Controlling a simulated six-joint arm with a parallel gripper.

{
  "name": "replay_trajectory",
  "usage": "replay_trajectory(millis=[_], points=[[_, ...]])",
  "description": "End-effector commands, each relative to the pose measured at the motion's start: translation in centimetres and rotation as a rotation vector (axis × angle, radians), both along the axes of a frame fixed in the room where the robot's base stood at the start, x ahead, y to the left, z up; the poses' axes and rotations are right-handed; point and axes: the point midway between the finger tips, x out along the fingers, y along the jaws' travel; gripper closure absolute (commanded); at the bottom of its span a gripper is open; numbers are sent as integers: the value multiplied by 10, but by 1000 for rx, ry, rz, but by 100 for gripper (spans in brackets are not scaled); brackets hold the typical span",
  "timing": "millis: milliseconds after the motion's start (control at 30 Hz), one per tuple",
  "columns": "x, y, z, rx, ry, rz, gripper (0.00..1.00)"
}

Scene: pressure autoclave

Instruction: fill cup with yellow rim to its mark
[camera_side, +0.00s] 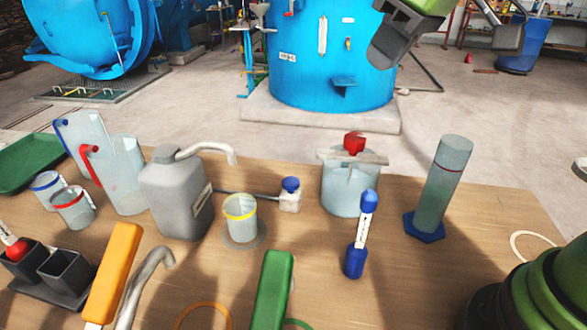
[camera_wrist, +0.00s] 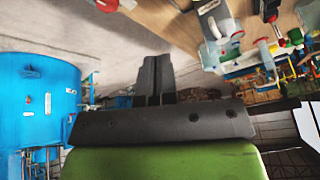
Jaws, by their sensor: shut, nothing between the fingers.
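The cup with the yellow rim (camera_side: 240,218) stands upright on a round grey pad (camera_side: 238,244) near the middle of the table. Its fill level and mark are too small to make out. A grey canister (camera_side: 178,193) stands just left of it, its curved pale spout (camera_side: 222,150) ending above the cup in the picture. A thin rod leads from behind the cup area to a white block with a blue knob (camera_side: 290,185). My gripper (camera_side: 392,45) is high at the upper right, away from the table things. In the wrist view its fingers (camera_wrist: 157,65) are together and empty.
Clear jugs (camera_side: 124,170), blue-rimmed (camera_side: 48,190) and red-rimmed (camera_side: 73,210) cups stand left. A red-knobbed jar (camera_side: 345,185), blue-ended vial (camera_side: 360,240) and tall cylinder (camera_side: 440,190) stand right. Orange (camera_side: 113,270) and green (camera_side: 272,290) handles rise in front.

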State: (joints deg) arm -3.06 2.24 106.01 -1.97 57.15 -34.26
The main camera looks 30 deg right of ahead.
Motion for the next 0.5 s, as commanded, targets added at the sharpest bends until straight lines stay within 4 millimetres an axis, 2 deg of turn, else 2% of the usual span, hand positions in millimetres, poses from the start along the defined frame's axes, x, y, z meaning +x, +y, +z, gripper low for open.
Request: replay_trajectory(millis=[33,200,333,500], points=[[15,3,-9,-18,17,48,100],[60,12,-41,-78,48,227,100],[85,18,-68,-112,67,348,100],[105,23,-96,-140,82,458,100]])
